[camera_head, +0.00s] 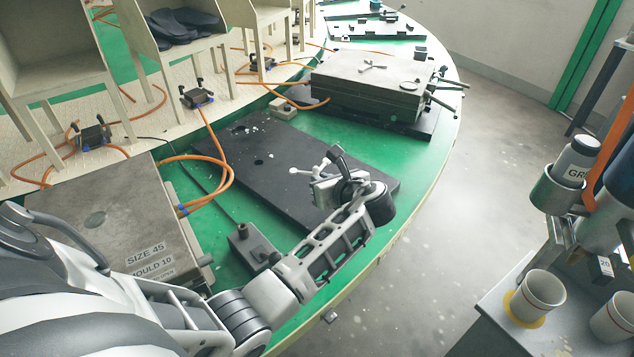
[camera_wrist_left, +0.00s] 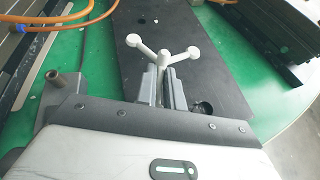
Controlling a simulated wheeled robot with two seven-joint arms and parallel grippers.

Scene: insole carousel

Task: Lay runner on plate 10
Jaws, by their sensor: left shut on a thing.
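The runner (camera_head: 325,165) is a small pale Y-shaped piece with rounded ends. My left gripper (camera_head: 328,188) is shut on its stem and holds it over the flat dark plate (camera_head: 255,160). In the left wrist view the runner (camera_wrist_left: 163,52) stands out beyond the two grey fingers (camera_wrist_left: 162,88), its arms spread over the dark plate (camera_wrist_left: 215,60). The gap between runner and plate is hard to judge. The closed mould at the left bears a label (camera_head: 148,262) reading "SIZE 45 MOULD 10". No number shows on the dark plate. My right gripper is not in view.
A closed grey mould (camera_head: 370,85) with a similar Y-shaped piece on top stands behind the plate. Orange hoses (camera_head: 222,180) loop at the plate's left side. A grey block with a post (camera_head: 250,246) stands in front. Cups (camera_head: 538,296) stand on a bench at the right.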

